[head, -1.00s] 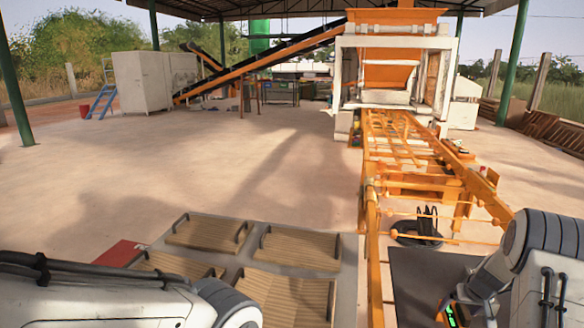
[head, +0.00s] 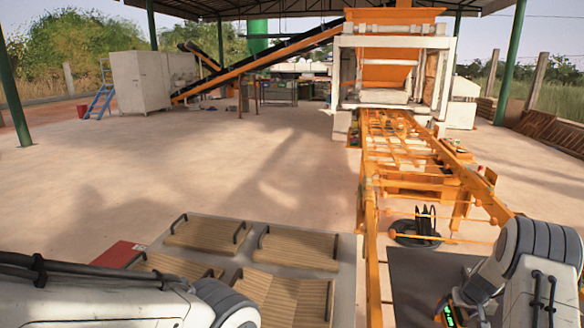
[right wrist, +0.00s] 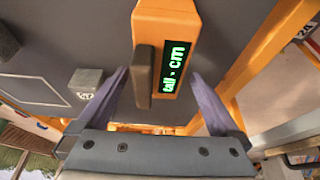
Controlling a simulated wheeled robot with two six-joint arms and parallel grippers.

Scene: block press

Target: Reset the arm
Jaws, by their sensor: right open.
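My right gripper (right wrist: 158,75) shows in the right wrist view, with its two grey fingers spread apart. An orange device (right wrist: 165,20) with a green-lit display and a dark grey knob sits between and beyond the fingertips. I see no finger closed on it. In the head view, my right arm (head: 535,265) is bent at the lower right, and the lit device (head: 449,314) shows small beside it. My left arm (head: 90,300) crosses the lower left; its gripper is outside the picture.
Wooden boards with dark handles (head: 297,248) lie on a grey platform (head: 345,262) in front. An orange rail frame (head: 371,240) runs back to the block press (head: 388,70). A small grey block (right wrist: 86,80) is left of the fingers. Open floor lies at the left.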

